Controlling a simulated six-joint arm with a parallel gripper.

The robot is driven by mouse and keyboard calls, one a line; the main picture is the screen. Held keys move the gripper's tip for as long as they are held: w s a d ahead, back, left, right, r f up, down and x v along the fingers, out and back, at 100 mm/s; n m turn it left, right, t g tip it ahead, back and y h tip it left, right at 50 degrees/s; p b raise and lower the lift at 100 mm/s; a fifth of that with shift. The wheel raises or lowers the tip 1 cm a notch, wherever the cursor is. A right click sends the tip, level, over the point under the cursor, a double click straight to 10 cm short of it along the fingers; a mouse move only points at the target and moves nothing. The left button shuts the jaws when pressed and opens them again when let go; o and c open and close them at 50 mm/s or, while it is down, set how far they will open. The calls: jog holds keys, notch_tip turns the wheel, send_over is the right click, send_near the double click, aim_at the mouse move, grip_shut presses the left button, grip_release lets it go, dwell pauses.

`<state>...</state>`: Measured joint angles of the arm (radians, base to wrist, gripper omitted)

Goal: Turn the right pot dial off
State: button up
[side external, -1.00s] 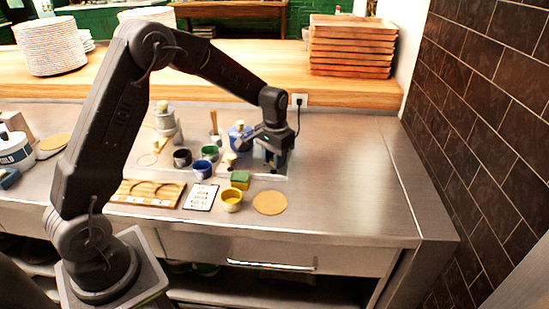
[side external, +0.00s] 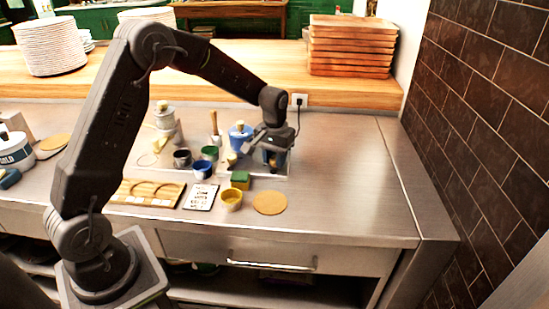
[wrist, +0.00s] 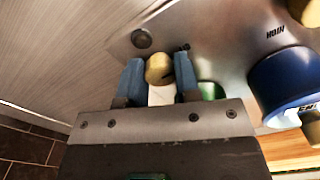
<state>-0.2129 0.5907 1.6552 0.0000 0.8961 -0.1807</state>
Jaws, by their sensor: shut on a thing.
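My gripper (wrist: 158,82) points down over the right end of the metal plate, and its blue fingers are closed on both sides of a tan, rounded dial knob (wrist: 158,67) with a white part below it. In the side view my gripper (side external: 274,158) largely hides this dial. The blue right pot (side external: 240,135) stands just to the left of my gripper; it also shows at the right of the wrist view (wrist: 290,85). The word HIGH is printed on the plate near this pot. The dial's pointer setting cannot be read.
Green (side external: 210,154), blue (side external: 202,169) and dark (side external: 182,158) cups stand left of my gripper. A yellow cup (side external: 231,200), a green-yellow sponge (side external: 240,180) and a round cork mat (side external: 270,203) lie in front. The steel counter to the right is clear.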

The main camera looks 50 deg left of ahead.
aim_at(274, 158)
jog(key=o, duration=0.9)
notch_tip(274, 158, up, 14)
jog(key=shift+f, duration=0.1)
